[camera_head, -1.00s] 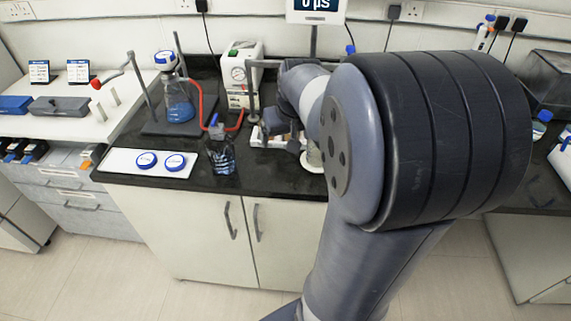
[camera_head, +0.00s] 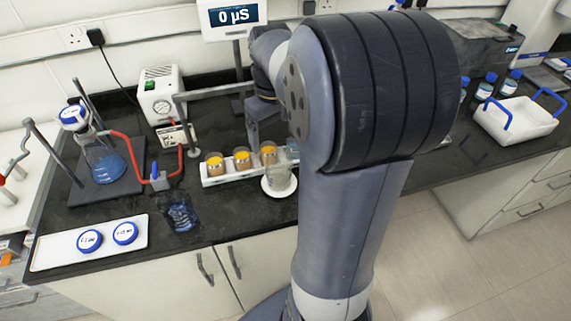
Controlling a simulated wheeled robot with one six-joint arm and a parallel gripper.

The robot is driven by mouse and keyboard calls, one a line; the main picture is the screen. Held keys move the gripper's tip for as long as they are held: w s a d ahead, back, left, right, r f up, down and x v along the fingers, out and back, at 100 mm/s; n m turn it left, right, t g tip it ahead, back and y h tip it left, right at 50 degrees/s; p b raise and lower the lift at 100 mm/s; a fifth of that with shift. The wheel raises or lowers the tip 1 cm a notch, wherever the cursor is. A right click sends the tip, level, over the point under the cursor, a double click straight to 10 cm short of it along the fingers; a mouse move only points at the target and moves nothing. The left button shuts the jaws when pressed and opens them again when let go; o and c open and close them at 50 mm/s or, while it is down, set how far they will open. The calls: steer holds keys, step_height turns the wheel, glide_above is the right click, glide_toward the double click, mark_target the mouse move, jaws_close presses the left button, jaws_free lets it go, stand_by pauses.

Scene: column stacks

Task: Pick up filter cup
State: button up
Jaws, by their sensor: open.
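Several short cups with orange tops stand in a row in a white rack on the black bench. Three show clearly: a left cup (camera_head: 215,164), a middle cup (camera_head: 242,159) and a right cup (camera_head: 268,153). I cannot tell for sure which object is the filter cup. A clear glass vessel (camera_head: 280,180) stands on a round white base in front of the rack. My gripper (camera_head: 268,140) is open and points down just above and behind the right cup. My arm hides the right end of the rack, and the fingertips are hard to make out.
A metal post and bar (camera_head: 190,130) stand left of the rack. A dark blue container (camera_head: 180,212), a tray with two blue-rimmed discs (camera_head: 125,232) and a flask (camera_head: 105,165) with a red hose are further left. A white basket (camera_head: 515,122) stands right.

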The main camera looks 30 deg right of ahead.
glide_toward(279, 166)
steer(key=s+a+f, duration=0.1)
steer(key=s+a, duration=0.1)
steer(key=f, duration=0.2)
steer(key=f+p, duration=0.1)
steer(key=f, duration=0.1)
steer(key=shift+s+d+f, duration=0.1)
steer(key=shift+s+d, duration=0.1)
steer(key=shift+s, duration=0.15)
steer(key=shift+f, duration=0.6)
steer(key=shift+c, duration=0.4)
steer(key=c, duration=1.3)
steer(key=shift+o, duration=0.2)
step_height(279, 166, up, 10)
steer(key=shift+b, duration=0.35)
